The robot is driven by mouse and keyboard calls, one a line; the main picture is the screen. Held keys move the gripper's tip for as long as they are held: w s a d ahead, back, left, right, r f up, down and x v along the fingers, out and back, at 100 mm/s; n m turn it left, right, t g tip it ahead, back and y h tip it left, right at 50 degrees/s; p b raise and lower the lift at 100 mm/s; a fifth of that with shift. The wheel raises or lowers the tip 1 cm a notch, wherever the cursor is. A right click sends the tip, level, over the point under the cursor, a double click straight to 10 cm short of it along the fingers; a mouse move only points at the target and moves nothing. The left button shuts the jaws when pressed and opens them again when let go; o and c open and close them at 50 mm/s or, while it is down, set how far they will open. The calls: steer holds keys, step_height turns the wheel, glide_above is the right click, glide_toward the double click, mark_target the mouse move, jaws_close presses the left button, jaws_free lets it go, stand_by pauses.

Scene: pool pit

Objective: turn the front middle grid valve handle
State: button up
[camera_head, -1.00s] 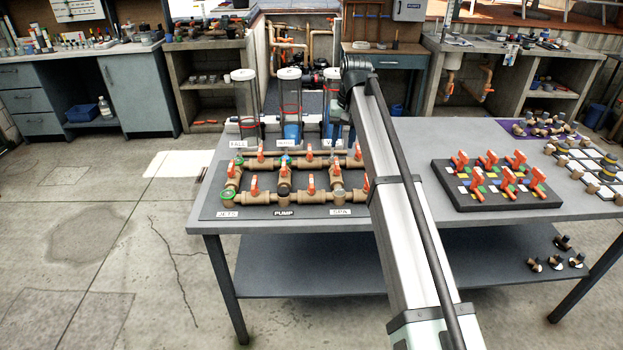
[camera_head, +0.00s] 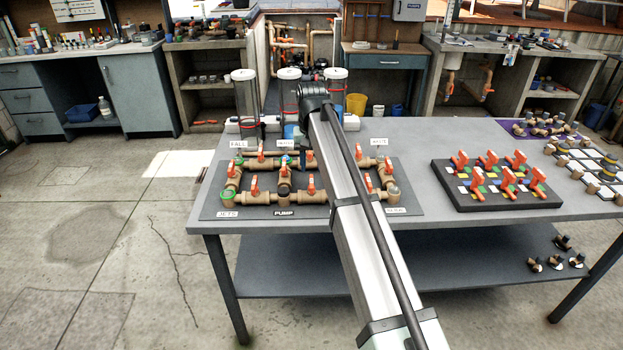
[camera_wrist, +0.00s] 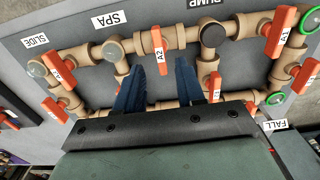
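The front middle grid valve handle is the orange lever marked A2 (camera_wrist: 157,48), on the brown front pipe of the grid; it also shows in the head view (camera_head: 311,184), just left of my arm. In the wrist view my gripper (camera_wrist: 160,64) has two blue fingers spread apart with nothing held. The free end of the A2 handle shows between the fingertips; I cannot tell the depth gap or any contact.
Orange handles A1 (camera_wrist: 279,34) and A3 (camera_wrist: 60,68) flank A2. Clear cylinders (camera_head: 244,105) stand behind the grid. A black board with orange-handled valves (camera_head: 495,182) lies to the right on the grey table (camera_head: 440,135). The floor at left is clear.

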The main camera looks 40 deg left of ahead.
mark_target(312, 181)
steer(key=shift+f, duration=2.75)
steer(key=shift+c, duration=0.2)
jaws_close()
